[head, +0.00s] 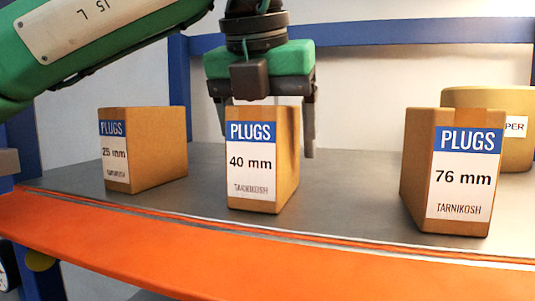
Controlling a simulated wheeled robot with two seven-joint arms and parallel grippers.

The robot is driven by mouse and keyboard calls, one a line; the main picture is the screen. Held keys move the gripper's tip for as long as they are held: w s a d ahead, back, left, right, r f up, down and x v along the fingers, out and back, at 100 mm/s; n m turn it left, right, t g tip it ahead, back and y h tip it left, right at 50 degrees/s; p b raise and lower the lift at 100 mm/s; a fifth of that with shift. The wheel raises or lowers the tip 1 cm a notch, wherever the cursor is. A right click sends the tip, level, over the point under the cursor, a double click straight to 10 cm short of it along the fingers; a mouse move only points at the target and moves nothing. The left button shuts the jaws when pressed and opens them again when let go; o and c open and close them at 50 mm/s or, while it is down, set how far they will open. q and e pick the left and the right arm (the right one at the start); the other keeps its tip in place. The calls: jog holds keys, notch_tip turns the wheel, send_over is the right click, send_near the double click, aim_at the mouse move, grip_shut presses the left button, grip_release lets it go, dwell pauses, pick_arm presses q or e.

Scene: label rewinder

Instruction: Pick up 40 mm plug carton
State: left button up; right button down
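The 40 mm plug carton (286,160) is a brown box with a blue and white "PLUGS 40 mm" label, upright on the grey shelf (330,215) in the middle of the head view. My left gripper (265,138) points down over it and is open. One finger is at the carton's left edge and the other stands just right of its right side. The left fingertip is partly hidden, and I cannot tell whether either finger touches the carton. My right gripper is not in view.
A 25 mm plug carton (160,150) stands to the left and a 76 mm plug carton (418,165) to the right. A round brown item (490,98) with a label ending in "PER" is behind the latter. An orange beam (220,245) edges the shelf in front.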

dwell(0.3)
pick_arm(q)
jog(key=c, duration=1.3)
jog(key=shift+r, duration=0.1)
